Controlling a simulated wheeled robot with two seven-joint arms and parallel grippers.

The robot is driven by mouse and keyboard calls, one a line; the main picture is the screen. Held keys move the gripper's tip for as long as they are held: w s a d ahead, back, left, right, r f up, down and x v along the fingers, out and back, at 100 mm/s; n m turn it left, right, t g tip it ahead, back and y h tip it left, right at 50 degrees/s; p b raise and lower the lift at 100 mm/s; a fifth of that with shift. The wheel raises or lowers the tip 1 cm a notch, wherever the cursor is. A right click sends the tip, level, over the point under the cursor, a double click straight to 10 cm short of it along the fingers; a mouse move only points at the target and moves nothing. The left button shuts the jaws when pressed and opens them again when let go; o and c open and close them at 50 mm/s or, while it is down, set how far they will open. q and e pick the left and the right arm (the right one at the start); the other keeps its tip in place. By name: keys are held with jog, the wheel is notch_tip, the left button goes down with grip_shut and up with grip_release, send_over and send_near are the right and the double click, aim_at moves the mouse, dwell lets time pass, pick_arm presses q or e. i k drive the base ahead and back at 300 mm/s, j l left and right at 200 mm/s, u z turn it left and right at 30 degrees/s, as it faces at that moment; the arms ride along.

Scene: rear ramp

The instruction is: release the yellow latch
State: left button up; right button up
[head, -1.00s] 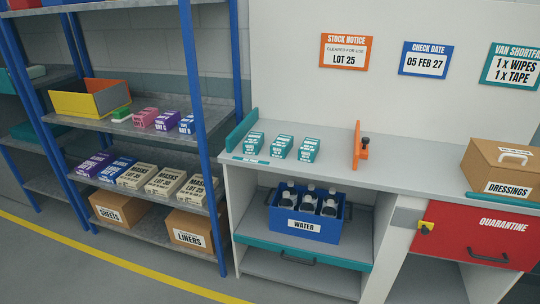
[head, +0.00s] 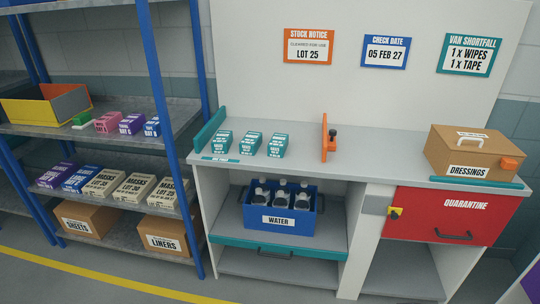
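The yellow latch (head: 395,213) is a small yellow block with a small dark red part on it. It sits at the left edge of the red front marked QUARANTINE (head: 450,217), just beside a grey plate on the cabinet post. The red front looks shut and has a dark bar handle (head: 453,236) near its bottom edge. Neither of my grippers shows in the head view.
A brown DRESSINGS box (head: 475,152) with an orange clasp stands on the worktop (head: 380,160) above the red front. An orange upright (head: 325,140) stands mid-worktop, with teal boxes (head: 250,145) left of it. A blue WATER crate (head: 280,222) sits below. Blue-posted shelving (head: 165,130) stands left.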

aim_at(394, 212)
jog(key=z, duration=1.25)
jog(key=i+l+z, duration=0.1)
jog(key=i+l, duration=0.25)
jog(key=i, duration=0.15)
jog(key=i+l+z, duration=0.1)
jog(key=i+l, duration=0.25)
jog(key=i, duration=0.15)
jog(key=i+l+z, duration=0.1)
jog(key=i+l, duration=0.15)
jog(key=i, duration=0.25)
